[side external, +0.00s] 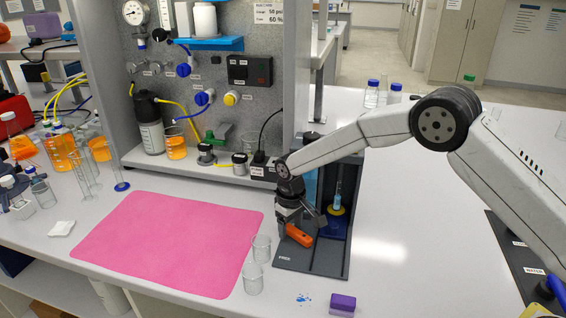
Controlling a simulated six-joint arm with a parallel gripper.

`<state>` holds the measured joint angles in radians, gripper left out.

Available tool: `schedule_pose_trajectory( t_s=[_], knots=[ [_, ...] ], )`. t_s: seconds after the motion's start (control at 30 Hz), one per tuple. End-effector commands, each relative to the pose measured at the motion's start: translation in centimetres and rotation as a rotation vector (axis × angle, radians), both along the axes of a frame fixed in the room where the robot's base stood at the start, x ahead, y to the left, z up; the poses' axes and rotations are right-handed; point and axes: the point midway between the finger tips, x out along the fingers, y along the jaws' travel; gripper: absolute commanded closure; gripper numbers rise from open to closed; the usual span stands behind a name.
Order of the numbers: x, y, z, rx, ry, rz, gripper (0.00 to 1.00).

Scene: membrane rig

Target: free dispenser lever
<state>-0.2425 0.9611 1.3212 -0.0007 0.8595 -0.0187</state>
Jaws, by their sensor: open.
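The dispenser (332,250) is a dark grey stand with a flat base and a back column, right of the pink mat. An orange lever (299,235) shows low over the base's left part. My gripper (292,222) points down just above and around the lever's left end. Its jaws are open. Whether a finger touches the lever cannot be told from this view. A blue-capped vial or nozzle part (337,203) stands on a yellow ring (337,211) inside the dispenser. My wrist hides part of the dispenser's left side.
Two empty glass beakers (253,279) stand close left of the dispenser base. A purple block (343,304) and blue specks (303,299) lie in front. The pink mat (165,245) is bare. A panel with valves and gauges (220,110) rises behind.

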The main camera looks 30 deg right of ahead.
Motion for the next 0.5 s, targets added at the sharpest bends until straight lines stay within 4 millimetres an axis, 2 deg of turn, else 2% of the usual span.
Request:
schedule_pose_trajectory(
  t_s=[0.17, 0.27, 0.3, 0.4, 0.5],
  knots=[
    [0.01, 0.00, 0.00, 0.000, 0.000, 0.000, 0.32],
    [0.01, 0.00, 0.01, 0.000, 0.000, 0.000, 0.61],
    [0.01, 0.00, 0.01, 0.000, 0.000, 0.000, 0.74],
    [0.01, 0.00, 0.01, 0.000, 0.000, 0.000, 1.00],
    [0.01, 0.00, 0.02, 0.000, 0.000, 0.000, 1.00]
  ],
)
